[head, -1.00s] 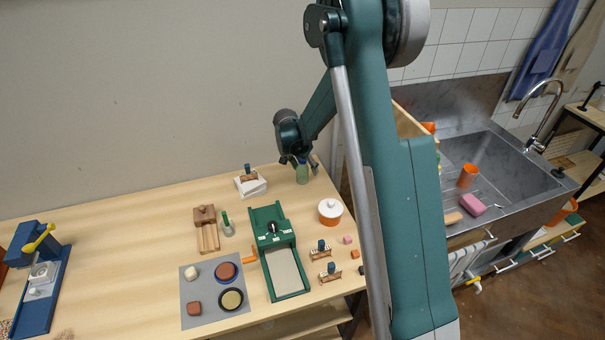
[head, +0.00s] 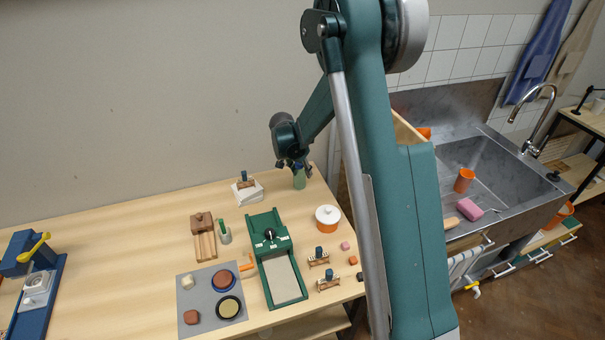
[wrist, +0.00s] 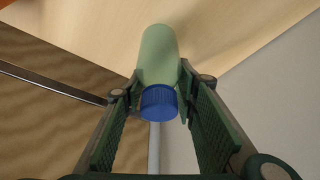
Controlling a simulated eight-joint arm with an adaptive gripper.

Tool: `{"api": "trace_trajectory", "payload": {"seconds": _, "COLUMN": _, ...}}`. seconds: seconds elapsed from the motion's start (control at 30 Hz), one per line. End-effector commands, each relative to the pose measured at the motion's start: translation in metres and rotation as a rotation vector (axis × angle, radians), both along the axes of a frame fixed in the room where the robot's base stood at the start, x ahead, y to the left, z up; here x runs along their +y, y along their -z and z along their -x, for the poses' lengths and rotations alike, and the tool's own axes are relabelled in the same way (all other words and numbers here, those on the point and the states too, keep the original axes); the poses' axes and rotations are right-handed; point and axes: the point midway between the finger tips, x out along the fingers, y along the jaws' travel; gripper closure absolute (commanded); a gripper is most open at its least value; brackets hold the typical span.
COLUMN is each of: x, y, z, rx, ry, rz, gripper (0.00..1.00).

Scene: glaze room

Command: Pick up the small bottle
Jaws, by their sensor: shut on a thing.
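The small bottle (head: 299,181) is pale green and stands at the back right of the table in the head view. In the wrist view the bottle (wrist: 160,56) shows its green body and a blue cap (wrist: 159,102) facing the camera. My gripper (head: 294,167) is over the bottle in the head view and hides its top. In the wrist view the fingers of my gripper (wrist: 162,88) are on both sides of the bottle, shut on it. I see no clear gap between the bottle and the table.
A white stack (head: 248,193) with a stamp on it lies left of the bottle. A white-lidded orange pot (head: 328,225) and a green framed press (head: 262,224) stand in front. The wall is close behind. The table's left middle is clear.

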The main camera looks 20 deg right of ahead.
Motion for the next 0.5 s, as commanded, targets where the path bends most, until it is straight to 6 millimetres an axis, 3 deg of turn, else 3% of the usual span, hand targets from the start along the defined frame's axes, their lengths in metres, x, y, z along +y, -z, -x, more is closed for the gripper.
{"api": "trace_trajectory", "payload": {"seconds": 0.5, "x": 0.0, "y": -0.067, "z": 0.001, "rx": 0.0, "ry": 0.0, "rz": 0.0, "gripper": 0.84}}
